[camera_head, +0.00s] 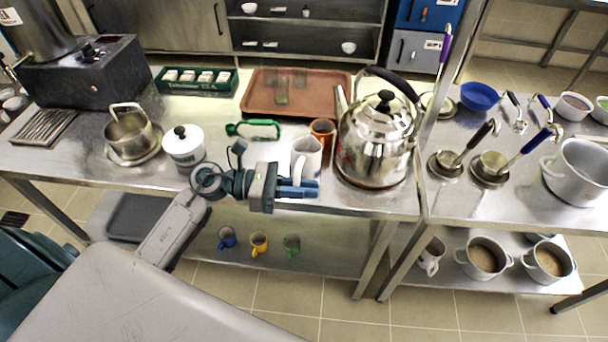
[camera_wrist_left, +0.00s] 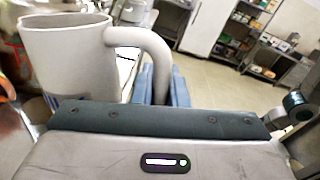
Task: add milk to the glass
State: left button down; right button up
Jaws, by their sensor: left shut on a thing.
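A white jug (camera_head: 306,158) stands near the front edge of the steel table, left of the kettle. My left gripper (camera_head: 298,187) is shut on it; in the left wrist view the blue fingers (camera_wrist_left: 160,88) are at the handle of the white jug (camera_wrist_left: 70,60). The jug looks upright, and I cannot see what is inside. Clear glasses stand on the brown tray (camera_head: 262,107) behind; a greenish-looking glass (camera_head: 281,92) is at its middle. My right gripper is not in view.
A large steel kettle (camera_head: 376,145) stands close right of the jug, with an orange cup (camera_head: 323,130) behind the jug. A green handled item (camera_head: 254,129) lies in front of the tray. A white lidded pot (camera_head: 183,145) and a steel pot (camera_head: 130,134) stand left.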

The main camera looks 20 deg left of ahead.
aim_at(294, 176)
pick_arm(q)
jog(key=n+p, duration=0.2)
jog(key=p, duration=0.1)
jog(key=r+n+p, duration=0.1)
jog(key=p, duration=0.2)
jog(key=shift+r+n+g+y, duration=0.3)
jog(key=shift+n+g, duration=0.1)
jog(key=shift+w+r+n, duration=0.15)
jog(key=shift+r+n, duration=0.45)
jog(key=shift+r, duration=0.15)
dwell(3.1)
